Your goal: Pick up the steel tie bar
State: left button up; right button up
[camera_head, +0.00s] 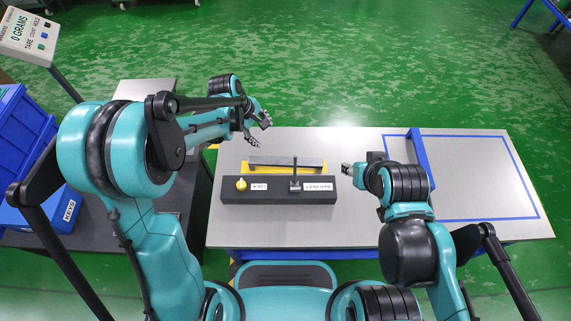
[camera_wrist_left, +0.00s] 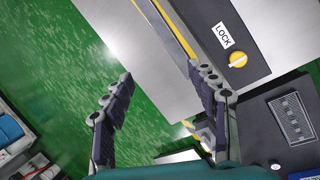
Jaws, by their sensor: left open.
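A long grey bar (camera_head: 286,162), which looks like the steel tie bar, lies level along the yellow base (camera_head: 333,182) behind the black control box (camera_head: 235,194). My left gripper (camera_head: 261,131) is open and empty, behind and above the bar's left part. In the left wrist view the two fingers of my left gripper (camera_wrist_left: 160,78) are spread wide with nothing between them. A yellow edge and a narrow grey strip show past the right fingertip there. My right gripper (camera_head: 348,169) is low at the right of the box; its jaw opening is too small to read.
The box carries a yellow LOCK knob (camera_head: 241,184) and an upright black lever (camera_head: 295,176). A blue divider (camera_head: 418,150) and a blue-outlined area (camera_head: 480,180) lie right on the grey table (camera_head: 350,142). Blue bins (camera_head: 20,130) and a scale display (camera_head: 28,36) stand left.

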aim_at(284, 161)
pick_arm(q)
jog(key=d+f+n, duration=0.1)
jog(key=d+f, duration=0.1)
jog(key=f, duration=0.4)
jog(key=w+d+f+n+g+h+b, duration=0.1)
jog(key=d+f+n, duration=0.1)
jog(key=f, duration=0.5)
jog(key=w+d+f+n+g+b, duration=0.1)
jog(key=f+n, duration=0.1)
jog(key=f, duration=0.5)
jog(key=shift+w+d, duration=0.25)
jog(key=shift+d, duration=0.15)
jog(key=b+x, duration=0.1)
jog(key=x, duration=0.2)
jog(key=b+x, duration=0.2)
jog(key=x, duration=0.1)
jog(key=shift+w+a, duration=0.1)
jog(key=shift+w, duration=0.15)
jog(key=shift+r, duration=0.1)
grip_shut()
